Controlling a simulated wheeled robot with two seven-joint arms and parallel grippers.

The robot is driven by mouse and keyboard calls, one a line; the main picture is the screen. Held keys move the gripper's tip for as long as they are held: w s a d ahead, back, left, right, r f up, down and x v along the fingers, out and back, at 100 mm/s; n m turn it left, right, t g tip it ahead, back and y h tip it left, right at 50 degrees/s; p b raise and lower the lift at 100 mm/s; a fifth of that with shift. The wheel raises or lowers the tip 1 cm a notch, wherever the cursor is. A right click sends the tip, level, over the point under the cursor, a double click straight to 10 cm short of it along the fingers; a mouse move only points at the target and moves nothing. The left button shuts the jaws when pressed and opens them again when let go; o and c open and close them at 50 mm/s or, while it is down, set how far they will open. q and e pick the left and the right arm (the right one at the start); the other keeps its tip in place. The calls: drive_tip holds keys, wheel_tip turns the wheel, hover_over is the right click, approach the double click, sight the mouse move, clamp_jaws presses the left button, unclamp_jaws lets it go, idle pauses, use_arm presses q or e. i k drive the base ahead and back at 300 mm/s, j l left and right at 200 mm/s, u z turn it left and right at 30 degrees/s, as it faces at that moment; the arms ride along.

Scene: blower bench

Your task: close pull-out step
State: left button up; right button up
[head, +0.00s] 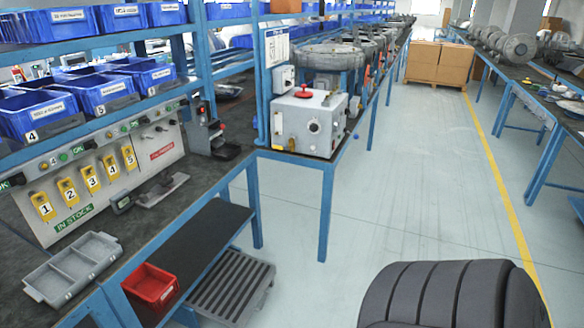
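The pull-out step (236,285) is a grey slatted platform low at the front of the workbench, in the lower middle of the head view. It sticks out past the edge of the dark lower shelf (205,240) into the floor space. Its inner end is hidden by the shelf and bench frame. Neither of my grippers is in view, so nothing is seen touching the step.
A dark padded chair back (450,295) stands at the lower right, apart from the step. A red bin (151,287) and a grey divided tray (73,268) are at the lower left. A blue bench leg (326,215) stands beyond the step. The aisle floor (400,190) is clear.

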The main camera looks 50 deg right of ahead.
sight(229, 294)
drive_tip(key=z, duration=1.35)
